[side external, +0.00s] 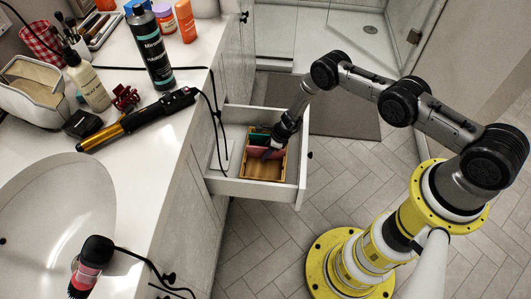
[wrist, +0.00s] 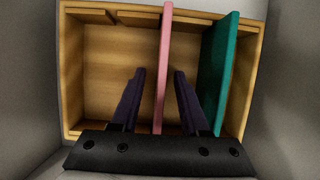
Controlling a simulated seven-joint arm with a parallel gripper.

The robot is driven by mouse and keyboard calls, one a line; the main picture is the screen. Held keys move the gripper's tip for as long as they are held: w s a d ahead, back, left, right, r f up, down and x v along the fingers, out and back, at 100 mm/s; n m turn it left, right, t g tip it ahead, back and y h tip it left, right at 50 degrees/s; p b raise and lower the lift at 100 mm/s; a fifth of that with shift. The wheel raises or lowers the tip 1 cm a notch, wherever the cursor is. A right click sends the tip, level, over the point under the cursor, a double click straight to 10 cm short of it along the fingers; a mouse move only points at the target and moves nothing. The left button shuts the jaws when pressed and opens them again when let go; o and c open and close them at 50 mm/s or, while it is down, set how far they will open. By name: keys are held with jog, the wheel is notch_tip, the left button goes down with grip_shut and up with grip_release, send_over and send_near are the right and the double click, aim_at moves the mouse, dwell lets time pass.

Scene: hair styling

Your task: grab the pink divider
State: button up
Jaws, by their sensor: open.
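The pink divider (wrist: 163,60) stands upright across a wooden box in the wrist view, and its pink face (side external: 267,152) shows small in the side external view. The wooden box (wrist: 75,85) sits inside the open drawer; in the side external view its lower rim (side external: 262,179) shows. My gripper (wrist: 158,82) is open inside the box, with one dark finger on each side of the pink divider. I see a gap on both sides of it. The lower end of the divider is hidden behind the gripper's black body.
A green divider (wrist: 218,70) stands tilted just right of the pink one, close to my right finger. The white drawer (side external: 290,188) has walls around the box. The counter (side external: 165,110) carries bottles and a black and gold curling iron (side external: 137,118).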

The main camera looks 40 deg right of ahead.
jog(key=shift+f, duration=0.15)
jog(key=shift+c, duration=0.3)
grip_shut()
jog(key=shift+w, duration=0.1)
